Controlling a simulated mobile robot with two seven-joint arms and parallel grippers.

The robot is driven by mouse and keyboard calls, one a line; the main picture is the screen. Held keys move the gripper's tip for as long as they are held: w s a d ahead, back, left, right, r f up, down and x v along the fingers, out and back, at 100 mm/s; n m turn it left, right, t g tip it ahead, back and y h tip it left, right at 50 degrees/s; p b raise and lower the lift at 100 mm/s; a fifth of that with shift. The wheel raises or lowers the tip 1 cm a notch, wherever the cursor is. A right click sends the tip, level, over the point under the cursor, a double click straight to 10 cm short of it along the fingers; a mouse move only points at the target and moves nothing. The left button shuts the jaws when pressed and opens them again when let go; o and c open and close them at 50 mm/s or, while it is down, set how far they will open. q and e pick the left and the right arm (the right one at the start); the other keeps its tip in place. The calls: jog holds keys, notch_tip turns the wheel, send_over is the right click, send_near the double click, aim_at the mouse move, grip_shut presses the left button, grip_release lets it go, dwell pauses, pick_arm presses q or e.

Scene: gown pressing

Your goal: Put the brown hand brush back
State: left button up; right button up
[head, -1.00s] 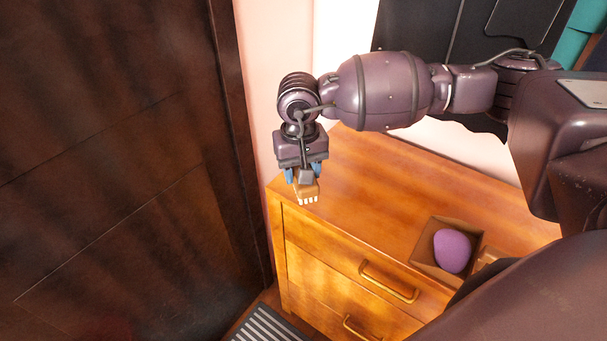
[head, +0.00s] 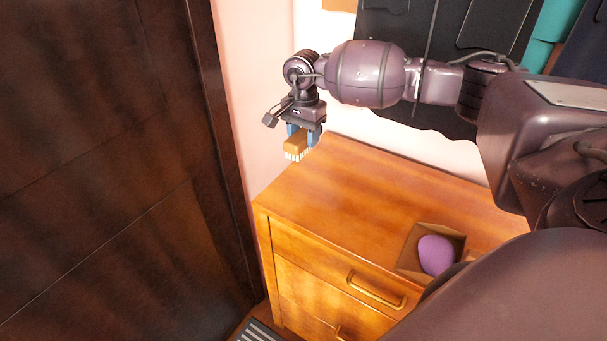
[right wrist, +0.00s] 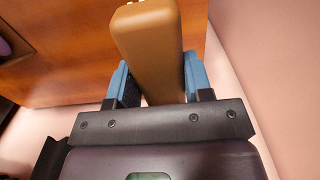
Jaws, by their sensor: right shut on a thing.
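The brown hand brush (head: 297,146) has a brown block and pale bristles that point down in the head view. My right gripper (head: 304,134) is shut on it and holds it above the far left end of the wooden cabinet. In the right wrist view the brush's brown back (right wrist: 150,50) sits between the two blue fingers of my right gripper (right wrist: 155,85). My left gripper is not in view.
The wooden cabinet (head: 330,200) has drawers with brass handles. An open box (head: 454,240) with a purple rounded object (head: 437,255) stands on its right part. The cabinet top left of the box is bare. A dark wooden panel (head: 100,170) fills the left side.

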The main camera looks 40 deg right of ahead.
notch_tip(320, 180, down, 8)
jog(key=shift+r, duration=0.15)
jog(key=shift+f, duration=2.3)
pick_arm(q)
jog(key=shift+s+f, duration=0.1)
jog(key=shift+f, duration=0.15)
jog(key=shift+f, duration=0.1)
pick_arm(e)
jog(key=shift+f, duration=0.1)
jog(key=shift+f+b, duration=0.15)
jog(key=shift+b, duration=0.15)
jog(key=o, duration=1)
